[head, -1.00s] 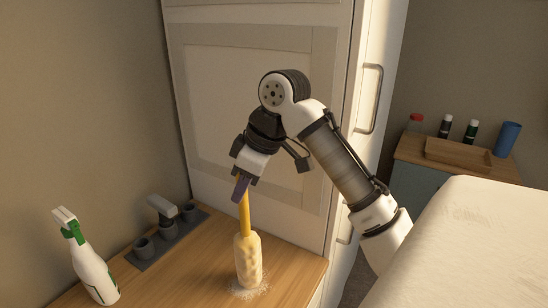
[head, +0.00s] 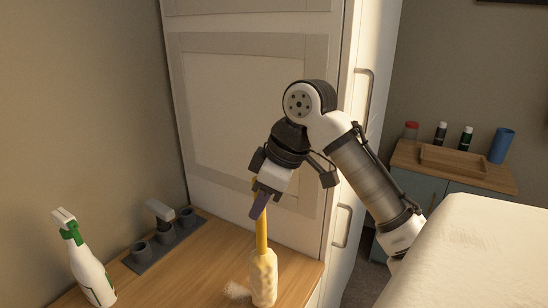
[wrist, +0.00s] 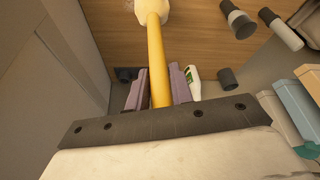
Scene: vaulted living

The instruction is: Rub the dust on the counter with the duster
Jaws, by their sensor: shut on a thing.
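The duster has a yellow handle (head: 262,232) and a cream, fluffy head (head: 264,278). My gripper (head: 259,205) is shut on the upper handle and holds the duster nearly upright, head down. The head is at the wooden counter (head: 195,268), near its right edge, and looks in contact with it. A small pale patch of dust (head: 236,290) lies just left of the head. In the wrist view the handle (wrist: 157,60) runs between the purple fingers of my gripper (wrist: 158,90); the duster head (wrist: 152,12) is cut off by the top edge.
A white and green spray bottle (head: 90,270) stands at the counter's left. A dark holder with grey cups (head: 160,246) sits by the wall. A tall white cabinet (head: 245,110) rises behind the counter. Further right, a low cabinet bears a wooden tray (head: 453,162), bottles and a blue cylinder (head: 501,146).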

